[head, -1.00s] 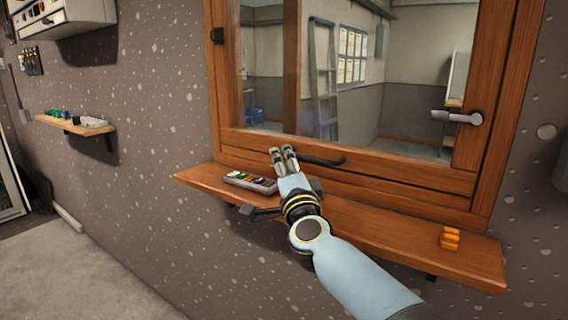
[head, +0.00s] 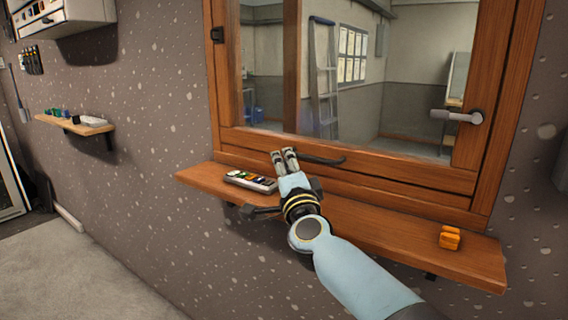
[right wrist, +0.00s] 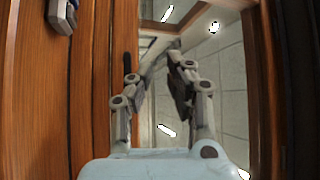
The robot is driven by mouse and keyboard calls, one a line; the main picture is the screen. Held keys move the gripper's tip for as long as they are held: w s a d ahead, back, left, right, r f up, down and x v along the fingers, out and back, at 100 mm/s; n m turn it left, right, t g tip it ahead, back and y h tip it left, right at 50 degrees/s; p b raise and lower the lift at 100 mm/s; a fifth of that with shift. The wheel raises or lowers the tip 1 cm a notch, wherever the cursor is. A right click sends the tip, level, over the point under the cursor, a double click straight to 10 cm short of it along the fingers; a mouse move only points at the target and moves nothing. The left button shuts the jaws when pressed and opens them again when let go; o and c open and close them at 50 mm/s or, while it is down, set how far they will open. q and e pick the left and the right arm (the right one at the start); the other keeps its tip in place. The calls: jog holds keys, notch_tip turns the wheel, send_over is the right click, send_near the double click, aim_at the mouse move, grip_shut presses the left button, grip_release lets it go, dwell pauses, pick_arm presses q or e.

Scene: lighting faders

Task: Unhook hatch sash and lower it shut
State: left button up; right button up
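The wooden hatch sash (head: 400,174) with its glass pane fills the upper right of the head view and stands upright in its frame. A black bar handle (head: 325,161) runs along its bottom rail. It shows as a dark strip in the right wrist view (right wrist: 130,66). My right gripper (head: 284,158) is at the left end of this handle. In the right wrist view its fingers (right wrist: 155,75) stand apart with a clear gap, and the handle lies by the left finger; contact cannot be told. No hook can be made out clearly. My left gripper is out of view.
A wooden ledge (head: 370,232) runs below the sash. It carries a fader panel (head: 250,181) and an orange block (head: 449,238). A grey lever handle (head: 460,116) sticks out at the right frame side. A small shelf (head: 75,125) hangs at the left.

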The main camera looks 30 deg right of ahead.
jog(key=o, duration=0.3)
jog(key=v, duration=1.2)
jog(key=shift+f, duration=0.1)
